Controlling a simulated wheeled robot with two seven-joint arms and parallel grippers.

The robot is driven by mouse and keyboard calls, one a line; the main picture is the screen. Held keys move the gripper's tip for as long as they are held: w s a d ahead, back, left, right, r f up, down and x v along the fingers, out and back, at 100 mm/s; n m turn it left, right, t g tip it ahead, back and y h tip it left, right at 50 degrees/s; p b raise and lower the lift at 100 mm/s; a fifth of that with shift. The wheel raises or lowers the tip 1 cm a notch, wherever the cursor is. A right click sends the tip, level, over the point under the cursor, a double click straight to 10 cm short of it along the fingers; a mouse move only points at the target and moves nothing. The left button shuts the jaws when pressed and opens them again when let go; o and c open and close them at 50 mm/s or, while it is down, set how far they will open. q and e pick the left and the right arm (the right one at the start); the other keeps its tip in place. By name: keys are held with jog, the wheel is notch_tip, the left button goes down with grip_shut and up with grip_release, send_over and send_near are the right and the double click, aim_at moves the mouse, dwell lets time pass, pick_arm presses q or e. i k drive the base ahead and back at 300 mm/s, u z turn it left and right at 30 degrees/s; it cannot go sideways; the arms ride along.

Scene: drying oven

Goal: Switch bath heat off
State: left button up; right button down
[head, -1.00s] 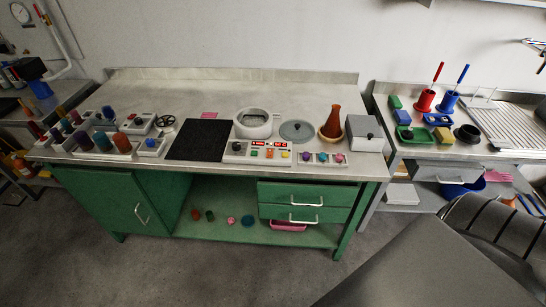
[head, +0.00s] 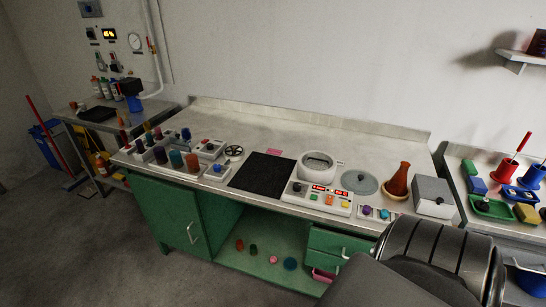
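The white round bath (head: 316,168) stands on the green bench toward its right half, with a grey opening on top. Directly in front of it is a white control panel (head: 305,201) with two small red displays (head: 319,187), a dark knob (head: 297,187) and several coloured buttons, including an orange one (head: 329,200) and a yellow one (head: 345,205). Which control is for heat is too small to read. Neither gripper is in view; a dark part of my arm covers the lower right.
A black mat (head: 262,172) lies left of the bath. A grey lid (head: 359,182), a brown flask (head: 398,180) and a grey box (head: 433,197) stand to the right. Racks of coloured bottles (head: 176,160) fill the left end. The bench's back strip is clear.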

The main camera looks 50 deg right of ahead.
aim_at(329, 199)
jog(key=u, duration=0.55)
jog(key=i, duration=1.1)
jog(key=z, duration=2.15)
